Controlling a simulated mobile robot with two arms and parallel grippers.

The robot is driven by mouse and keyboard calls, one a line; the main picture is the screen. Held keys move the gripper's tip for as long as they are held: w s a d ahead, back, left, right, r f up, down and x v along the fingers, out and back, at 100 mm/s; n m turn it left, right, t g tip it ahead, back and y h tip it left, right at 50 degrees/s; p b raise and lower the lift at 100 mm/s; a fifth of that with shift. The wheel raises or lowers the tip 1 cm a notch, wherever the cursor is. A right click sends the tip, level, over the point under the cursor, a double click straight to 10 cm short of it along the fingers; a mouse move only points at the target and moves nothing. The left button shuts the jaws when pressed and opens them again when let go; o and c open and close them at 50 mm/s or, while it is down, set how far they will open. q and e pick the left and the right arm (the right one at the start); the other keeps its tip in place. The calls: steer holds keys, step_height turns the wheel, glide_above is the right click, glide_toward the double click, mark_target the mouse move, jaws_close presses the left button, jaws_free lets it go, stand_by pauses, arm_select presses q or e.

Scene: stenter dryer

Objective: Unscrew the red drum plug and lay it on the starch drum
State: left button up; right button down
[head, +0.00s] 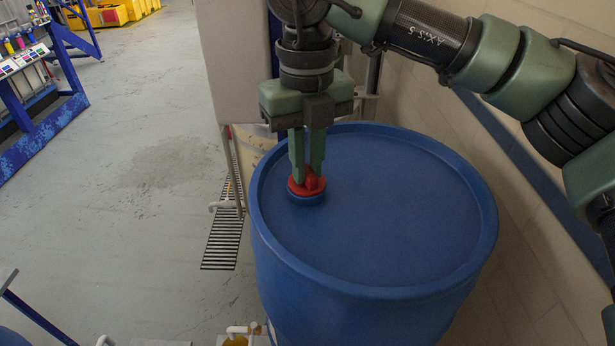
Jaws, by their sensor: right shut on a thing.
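The blue starch drum (390,235) stands upright in the middle right of the head view, its round lid facing up inside a raised rim. The red drum plug (312,185) is at the left part of the lid, on a short raised blue neck (307,199). My right gripper (306,178) points straight down and is shut on the plug, with a green finger on each side of it. I cannot tell whether the plug is still threaded in the neck. My left gripper is not in view.
The rest of the drum lid is bare. A pale block wall (530,245) runs close along the drum's right side. A grey cabinet (232,60) stands behind the drum. A floor grate (223,240) and open grey floor (130,190) lie to the left.

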steer(key=shift+n, duration=0.3)
steer(key=shift+r+n, duration=0.1)
steer(key=shift+n, duration=1)
steer(key=shift+n+p, duration=0.4)
steer(key=shift+n, duration=1)
steer(key=shift+n, duration=0.7)
steer(key=n, duration=0.3)
steer(key=shift+n+p, duration=0.3)
steer(key=shift+p, duration=0.05)
